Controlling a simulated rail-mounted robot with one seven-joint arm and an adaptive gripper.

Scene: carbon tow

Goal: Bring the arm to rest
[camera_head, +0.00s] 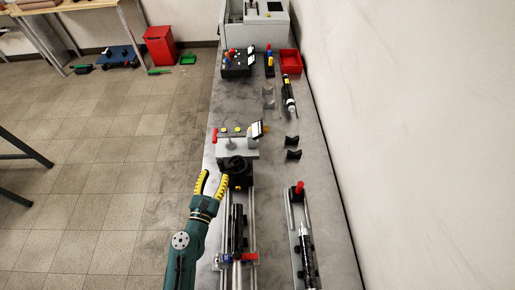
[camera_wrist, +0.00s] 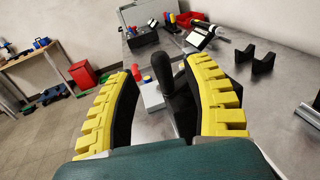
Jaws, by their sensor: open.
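My gripper (camera_head: 212,186) is at the left edge of the grey workbench (camera_head: 275,160), beside a grey machine unit (camera_head: 237,150) with a red handle and a small tilted screen. Its two yellow-padded fingers are spread apart with nothing held between them. In the wrist view the open fingers (camera_wrist: 165,100) frame a black upright part (camera_wrist: 178,90) of the machine, which appears beyond or between the tips; I cannot tell its exact distance. My green arm comes up from the bottom of the head view.
Rails with a black cylinder (camera_head: 237,228) lie just right of my arm. A second rail fixture (camera_head: 306,240) stands further right. Black cradles (camera_head: 292,148), a red bin (camera_head: 290,62) and a grey cabinet (camera_head: 256,24) are farther back. Open floor (camera_head: 105,190) lies left of the bench.

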